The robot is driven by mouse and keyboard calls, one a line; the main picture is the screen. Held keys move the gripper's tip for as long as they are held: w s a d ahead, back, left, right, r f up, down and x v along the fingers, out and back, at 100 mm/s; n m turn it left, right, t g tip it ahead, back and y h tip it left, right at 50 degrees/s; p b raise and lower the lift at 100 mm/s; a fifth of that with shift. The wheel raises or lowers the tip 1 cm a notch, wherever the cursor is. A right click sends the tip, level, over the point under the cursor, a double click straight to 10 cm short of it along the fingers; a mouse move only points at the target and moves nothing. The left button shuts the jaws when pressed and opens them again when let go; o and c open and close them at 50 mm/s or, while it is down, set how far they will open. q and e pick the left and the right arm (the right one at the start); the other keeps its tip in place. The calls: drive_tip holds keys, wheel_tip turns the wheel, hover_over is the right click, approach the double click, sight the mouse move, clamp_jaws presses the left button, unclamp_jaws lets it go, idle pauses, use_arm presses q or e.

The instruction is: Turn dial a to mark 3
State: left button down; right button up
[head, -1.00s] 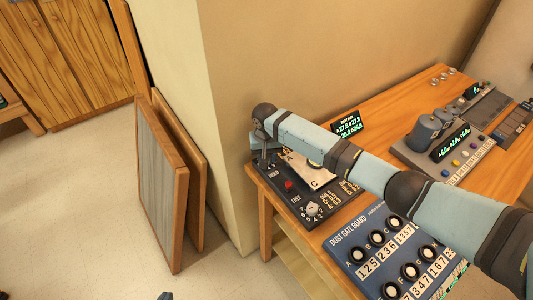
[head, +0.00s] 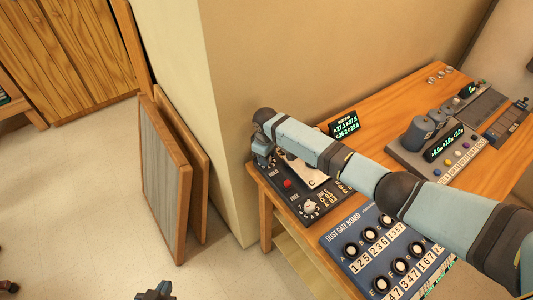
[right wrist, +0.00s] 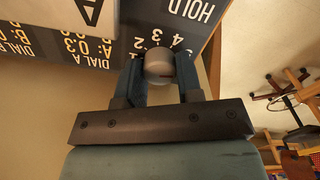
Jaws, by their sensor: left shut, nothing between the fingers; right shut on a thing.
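In the right wrist view, a round grey knob (right wrist: 159,66), taken as dial a, sits between the fingertips of my right gripper (right wrist: 160,75). The gripper is shut on it. Printed numbers, 2, 3 and 4 among them, ring the knob on the dark panel. Its pointer mark and own letter cannot be made out. In the head view, my right gripper (head: 263,160) reaches down at the panel's back left corner, and the wrist hides the knob. My left gripper (head: 155,291) shows only partly at the bottom edge, shut and empty, away from the table.
A blue dust gate board (head: 345,236) lies in front. A grey console (head: 405,155) stands to the right. Framed boards (head: 165,180) lean on the wall.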

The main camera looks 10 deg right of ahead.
drive_tip(key=n, duration=0.4)
drive_tip(key=shift+n+p, duration=0.3)
drive_tip(key=n, duration=0.4)
drive_tip(key=shift+n, duration=0.3)
drive_tip(key=n+b, duration=0.1)
drive_tip(key=n, duration=0.4)
drive_tip(key=n+b, duration=0.1)
drive_tip(key=n, duration=0.4)
drive_tip(key=o, duration=0.9)
drive_tip(key=shift+r, duration=0.1)
